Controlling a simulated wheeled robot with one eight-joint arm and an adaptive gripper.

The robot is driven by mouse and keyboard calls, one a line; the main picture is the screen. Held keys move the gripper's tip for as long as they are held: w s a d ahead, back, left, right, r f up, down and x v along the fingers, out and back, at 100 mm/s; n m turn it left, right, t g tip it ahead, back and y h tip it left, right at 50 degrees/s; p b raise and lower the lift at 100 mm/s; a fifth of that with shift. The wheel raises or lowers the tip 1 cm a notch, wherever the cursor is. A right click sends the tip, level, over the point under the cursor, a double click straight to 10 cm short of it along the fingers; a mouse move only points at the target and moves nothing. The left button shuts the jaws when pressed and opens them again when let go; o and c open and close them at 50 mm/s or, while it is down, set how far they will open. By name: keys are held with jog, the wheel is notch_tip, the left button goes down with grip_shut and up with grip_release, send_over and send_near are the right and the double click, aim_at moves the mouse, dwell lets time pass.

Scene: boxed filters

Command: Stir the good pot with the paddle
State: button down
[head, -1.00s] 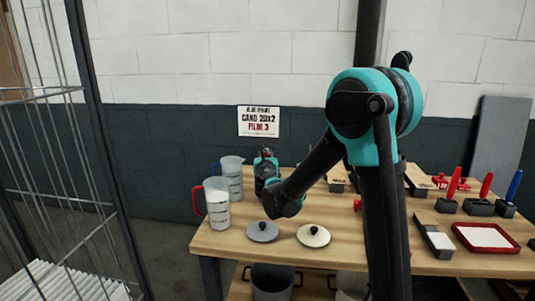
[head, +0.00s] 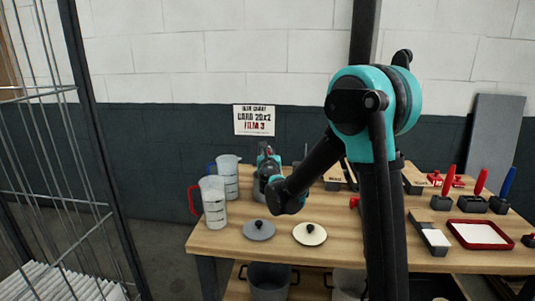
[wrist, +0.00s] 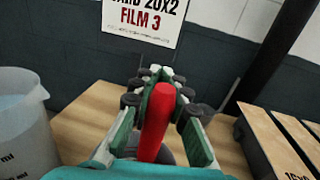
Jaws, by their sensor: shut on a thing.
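My gripper (head: 267,162) is above the far left part of the table. In the wrist view my gripper (wrist: 158,95) is shut on a red handle (wrist: 154,122), which stands up between the fingers. What is on the handle's other end is hidden, so I cannot tell if it is the paddle. A grey pot (head: 268,284) is on the shelf under the table. A paler pot (head: 347,284) is beside it, partly behind my arm. A grey lid (head: 258,231) and a cream lid (head: 310,235) lie on the tabletop.
Two measuring jugs, one with a red handle (head: 213,203) and one with a blue handle (head: 228,178), stand at the table's left. A red-rimmed tray (head: 483,246) and upright handled tools are at the right. A wall sign (head: 254,120) hangs behind. A wire cage (head: 60,150) is at far left.

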notch_tip(320, 180, up, 9)
jog(key=s+a, duration=0.1)
jog(key=shift+f, duration=0.2)
dwell(2.5)
dwell(0.8)
